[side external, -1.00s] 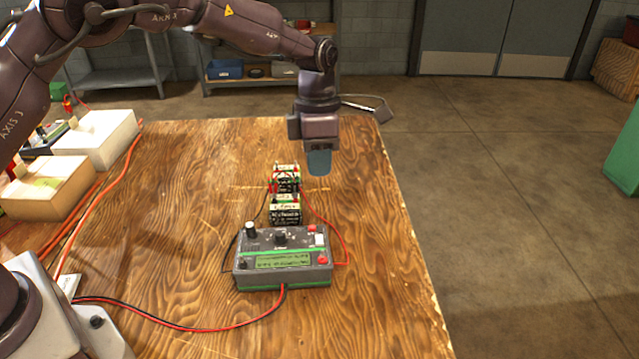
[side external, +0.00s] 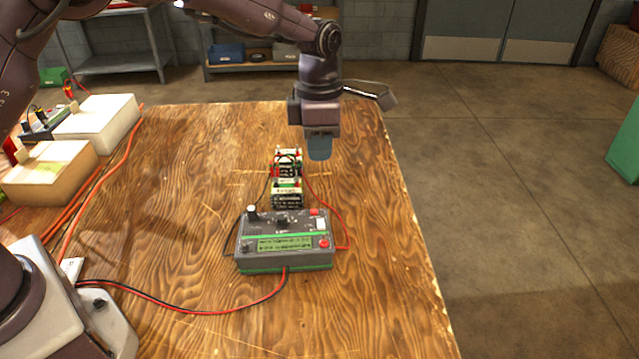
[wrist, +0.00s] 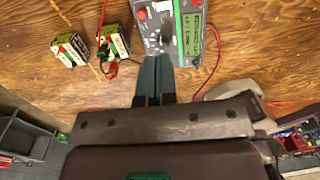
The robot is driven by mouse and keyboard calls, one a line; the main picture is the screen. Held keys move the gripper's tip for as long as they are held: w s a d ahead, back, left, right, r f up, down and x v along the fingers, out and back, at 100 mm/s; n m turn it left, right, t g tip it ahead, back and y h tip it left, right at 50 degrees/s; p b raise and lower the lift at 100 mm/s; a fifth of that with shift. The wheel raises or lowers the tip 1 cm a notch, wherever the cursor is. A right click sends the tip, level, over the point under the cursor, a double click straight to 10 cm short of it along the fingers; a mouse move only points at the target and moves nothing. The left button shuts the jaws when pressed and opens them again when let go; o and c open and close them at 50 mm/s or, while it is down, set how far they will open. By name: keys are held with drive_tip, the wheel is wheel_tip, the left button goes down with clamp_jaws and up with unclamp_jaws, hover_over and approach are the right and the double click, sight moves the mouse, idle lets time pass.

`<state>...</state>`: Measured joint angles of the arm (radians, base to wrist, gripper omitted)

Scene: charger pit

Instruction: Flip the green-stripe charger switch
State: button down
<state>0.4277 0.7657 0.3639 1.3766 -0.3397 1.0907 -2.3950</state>
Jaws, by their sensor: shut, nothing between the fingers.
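The grey charger (side external: 284,262) with green stripes, a lit display, knobs and buttons sits on the table. A dark switch-like part (side external: 282,219) is at the middle of its top panel; I cannot tell its position. In the wrist view the charger (wrist: 207,62) lies at the top, partly cut off by the frame edge. My gripper (side external: 320,155) is above the table, behind and right of the charger in the side view. Its dark fingers (wrist: 156,62) are together and empty, and overlap the charger's near side in the wrist view.
Battery packs (side external: 287,190) stand directly behind the charger, with red and black wires beside them. A red and black cable (side external: 200,312) runs left across the table. White boxes (side external: 100,117) stand at the left. The right table edge is clear.

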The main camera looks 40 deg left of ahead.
sight(320, 231)
drive_tip(key=f, duration=1.3)
drive_tip(key=shift+s+d+f, duration=0.3)
drive_tip(key=shift+a+f+g+h, duration=0.15)
drive_tip(key=shift+f+g+h, duration=0.25)
drive_tip(key=shift+f+h, duration=0.1)
drive_tip(key=shift+f, duration=0.1)
drive_tip(key=shift+d, duration=0.25)
drive_tip(key=shift+s+d+r, duration=0.2)
drive_tip(key=shift+s+d, duration=0.4)
drive_tip(key=shift+s, duration=0.1)
wheel_tip(320, 231, up, 15)
drive_tip(key=w+a, duration=0.2)
drive_tip(key=shift+f, duration=0.15)
